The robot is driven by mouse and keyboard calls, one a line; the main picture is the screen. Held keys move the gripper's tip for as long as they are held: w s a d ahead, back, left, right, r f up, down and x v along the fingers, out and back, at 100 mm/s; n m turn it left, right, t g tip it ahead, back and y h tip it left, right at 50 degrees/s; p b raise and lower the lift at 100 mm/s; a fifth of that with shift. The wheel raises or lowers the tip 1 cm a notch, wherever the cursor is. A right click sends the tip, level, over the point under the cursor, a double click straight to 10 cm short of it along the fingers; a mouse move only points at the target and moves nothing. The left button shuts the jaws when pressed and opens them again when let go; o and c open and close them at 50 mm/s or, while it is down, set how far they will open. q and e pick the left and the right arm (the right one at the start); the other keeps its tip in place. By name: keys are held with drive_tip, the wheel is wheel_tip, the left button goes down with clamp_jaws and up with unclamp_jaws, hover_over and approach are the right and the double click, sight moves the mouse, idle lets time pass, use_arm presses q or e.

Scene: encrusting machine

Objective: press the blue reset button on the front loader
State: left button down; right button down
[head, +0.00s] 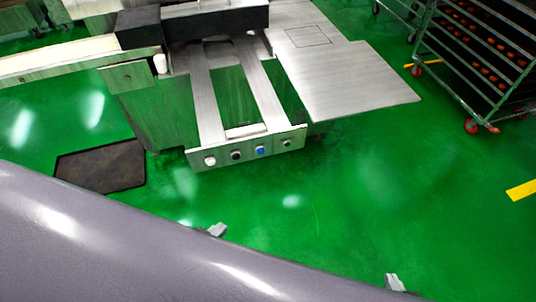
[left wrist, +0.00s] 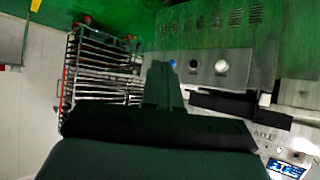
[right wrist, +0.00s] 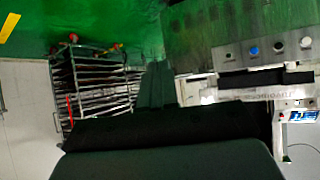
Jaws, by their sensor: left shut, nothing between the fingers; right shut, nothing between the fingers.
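The blue reset button (head: 260,150) sits on the metal front panel (head: 222,160) of the front loader, in a row with a white, a black and another dark button. In the left wrist view the blue button (left wrist: 173,64) shows just beside the fingertips of my left gripper (left wrist: 160,72); I cannot tell the gap. In the right wrist view the blue button (right wrist: 253,51) is well right of my right gripper (right wrist: 154,72). In the head view both grippers, left (head: 216,229) and right (head: 396,283), are low over the floor picture, apart from the panel, shut and empty.
A wheeled rack (head: 475,60) with trays stands at the upper right. A flat metal table (head: 345,85) extends right of the loader. A dark floor plate (head: 100,166) lies to the left. The green floor (head: 350,190) before the panel is clear.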

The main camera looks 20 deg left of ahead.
idle(0.3)
use_arm(q)
drive_tip(key=w+d+f+m+t+b, duration=0.2)
drive_tip(key=w+m+b, duration=0.3)
drive_tip(key=w+b, duration=0.3)
drive_tip(key=w+d+f+m+t+b, duration=0.2)
drive_tip(key=w+d+f+m+b, duration=0.2)
drive_tip(key=w, duration=0.7)
drive_tip(key=d+m+b, duration=0.1)
drive_tip(key=m+b, duration=0.1)
drive_tip(key=b, duration=0.1)
drive_tip(key=shift+f+t+b, duration=0.35)
drive_tip(key=shift+t+b, duration=0.05)
drive_tip(key=shift+w, duration=0.1)
